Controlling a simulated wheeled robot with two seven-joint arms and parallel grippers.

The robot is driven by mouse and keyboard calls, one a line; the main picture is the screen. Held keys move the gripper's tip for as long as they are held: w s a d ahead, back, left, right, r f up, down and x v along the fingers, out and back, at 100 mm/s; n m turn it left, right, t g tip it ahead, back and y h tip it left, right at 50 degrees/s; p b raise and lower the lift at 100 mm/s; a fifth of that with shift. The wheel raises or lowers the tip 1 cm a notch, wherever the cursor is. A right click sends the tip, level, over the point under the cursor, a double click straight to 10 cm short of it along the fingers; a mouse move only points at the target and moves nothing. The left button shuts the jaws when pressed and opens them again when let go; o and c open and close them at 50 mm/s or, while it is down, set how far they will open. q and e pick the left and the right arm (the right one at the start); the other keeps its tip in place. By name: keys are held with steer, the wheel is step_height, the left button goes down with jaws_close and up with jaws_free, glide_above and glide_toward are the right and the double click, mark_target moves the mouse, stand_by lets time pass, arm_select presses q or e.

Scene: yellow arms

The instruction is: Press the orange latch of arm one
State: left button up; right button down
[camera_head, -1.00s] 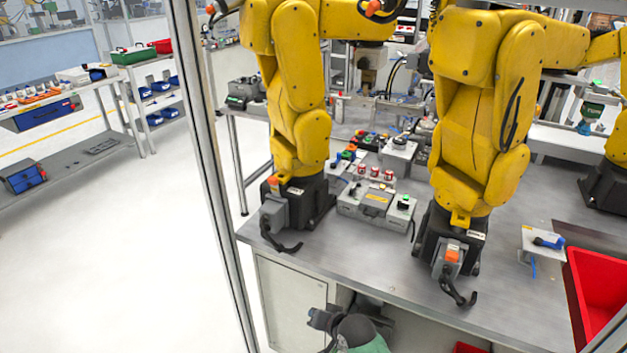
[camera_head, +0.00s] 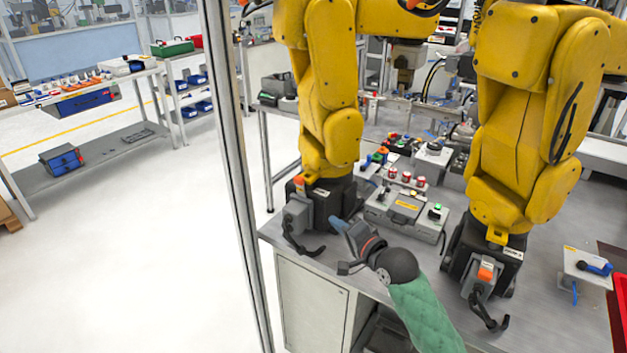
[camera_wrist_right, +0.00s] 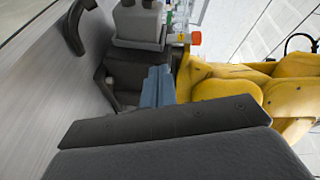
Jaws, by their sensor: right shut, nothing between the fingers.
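Two yellow robot arms stand on the grey workbench. The left yellow arm (camera_head: 330,100) has a dark base with a grey connector (camera_head: 297,214) and an orange latch (camera_head: 298,182) on top. That latch also shows in the right wrist view (camera_wrist_right: 196,38). The right yellow arm (camera_head: 515,110) has a similar orange latch (camera_head: 486,271). I see no label telling which is arm one. My right gripper (camera_head: 337,224) is shut and empty, just right of the left connector and lower than its latch. Its blue-grey fingers show in the wrist view (camera_wrist_right: 158,85). My left gripper is out of view.
A grey control box (camera_head: 405,212) with buttons stands between the two arm bases. A black cable (camera_head: 303,248) hangs from the left connector. A metal post (camera_head: 235,170) rises left of the bench. A plate with a blue tool (camera_head: 590,267) lies at the right.

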arm_select(q)
steer(key=shift+s+d+f, duration=0.15)
steer(key=shift+d+f, duration=0.05)
steer(key=shift+f, duration=0.35)
steer(key=shift+s+d+f, duration=0.15)
steer(key=shift+d+f, duration=0.05)
steer(key=shift+f, duration=0.3)
arm_select(e)
steer(key=m+t+y, duration=0.1)
glide_toward(300, 187)
steer(key=d+r, duration=0.2)
steer(key=d, duration=0.1)
steer(key=shift+s+d+r, duration=0.1)
steer(key=shift+s+r, duration=0.05)
arm_select(q)
step_height(300, 187, down, 13)
steer(key=s+a+p, duration=0.1)
steer(key=s+p, duration=0.1)
steer(key=p, duration=0.1)
steer(key=shift+s+a, duration=0.25)
steer(key=shift+a, duration=0.05)
arm_select(e)
steer(key=shift+x, duration=5)
steer(key=shift+s+r, duration=0.1)
steer(key=shift+y, duration=0.3)
